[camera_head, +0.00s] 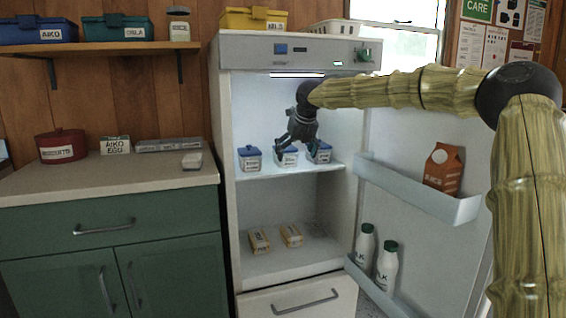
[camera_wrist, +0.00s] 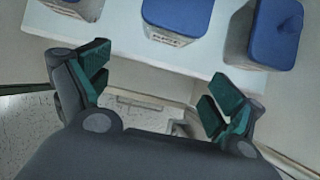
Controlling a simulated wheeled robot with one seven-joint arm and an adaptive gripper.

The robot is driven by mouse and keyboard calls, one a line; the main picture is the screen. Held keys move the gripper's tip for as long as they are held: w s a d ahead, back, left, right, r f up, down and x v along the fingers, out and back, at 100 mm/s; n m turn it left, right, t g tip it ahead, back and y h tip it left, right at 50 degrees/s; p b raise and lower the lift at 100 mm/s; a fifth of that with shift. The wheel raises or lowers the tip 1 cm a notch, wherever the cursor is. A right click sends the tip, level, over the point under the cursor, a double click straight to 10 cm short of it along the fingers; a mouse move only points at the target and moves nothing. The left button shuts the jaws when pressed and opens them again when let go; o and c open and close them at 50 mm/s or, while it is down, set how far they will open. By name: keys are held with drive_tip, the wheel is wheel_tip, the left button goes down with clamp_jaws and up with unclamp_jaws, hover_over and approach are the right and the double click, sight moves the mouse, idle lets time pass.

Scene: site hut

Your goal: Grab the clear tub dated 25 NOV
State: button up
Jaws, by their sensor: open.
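Three clear tubs with blue lids stand in a row on the upper fridge shelf (camera_head: 266,174): a left tub (camera_head: 250,162), a middle tub (camera_head: 290,161) and a right tub (camera_head: 323,155). Each carries a small white label; I cannot read the dates, so I cannot tell which is 25 NOV. My gripper (camera_head: 297,144) points down in front of the middle tub and partly hides it. In the wrist view my gripper (camera_wrist: 155,84) is open with nothing between its fingers. The left tub (camera_wrist: 88,8), middle tub (camera_wrist: 177,17) and right tub (camera_wrist: 277,35) lie beyond the fingertips.
The fridge door (camera_head: 405,150) is open at right, with an orange carton (camera_head: 443,170) and white bottles (camera_head: 386,266) in its racks. Two small yellow packs (camera_head: 259,242) lie on the lower shelf. A counter (camera_head: 110,180) stands at left.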

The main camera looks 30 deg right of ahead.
drive_tip(key=shift+w+d+f+b, duration=0.1)
drive_tip(key=shift+w+d+b, duration=0.3)
drive_tip(key=shift+w, duration=1.25)
drive_tip(key=shift+w+d+r+b, duration=0.1)
drive_tip(key=shift+w+d+b, duration=0.3)
drive_tip(key=shift+w, duration=1.2)
drive_tip(key=shift+w+d+f+b, duration=0.1)
drive_tip(key=shift+w+d+b, duration=0.3)
drive_tip(key=shift+w, duration=1.25)
drive_tip(key=b+x, duration=0.1)
drive_tip(key=x, duration=0.4)
drive_tip(key=shift+b, duration=0.35)
drive_tip(key=c, duration=1.1)
drive_tip(key=shift+c, duration=0.2)
